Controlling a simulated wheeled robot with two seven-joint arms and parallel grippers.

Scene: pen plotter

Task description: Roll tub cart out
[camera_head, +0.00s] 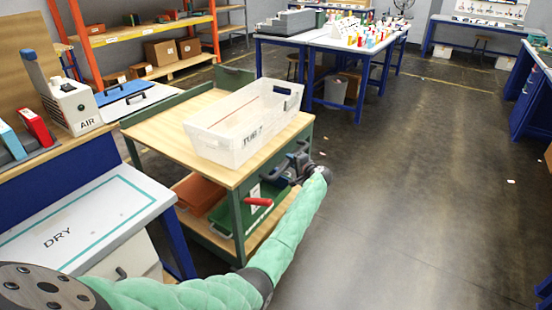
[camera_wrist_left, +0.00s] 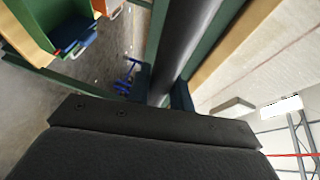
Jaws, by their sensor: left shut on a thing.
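The tub cart (camera_head: 150,125) has a wooden top, a green frame and a lower wooden shelf. A translucent white tub (camera_head: 222,143) with a label starting "TUB" stands on its top. My left gripper (camera_head: 296,166) is at the cart's right end, shut on the dark push handle. In the left wrist view the handle bar (camera_wrist_left: 187,45) runs up from between the gripper fingers (camera_wrist_left: 164,90). The fingertips are partly hidden behind the gripper body. My right gripper is not in view.
A bench marked DRY (camera_head: 130,200) stands close at the cart's left. An orange bin (camera_head: 197,193) and a green bin (camera_head: 262,200) sit on the lower shelf. A blue-legged table (camera_head: 330,42) stands behind the cart. The floor (camera_head: 420,190) at right is mostly clear.

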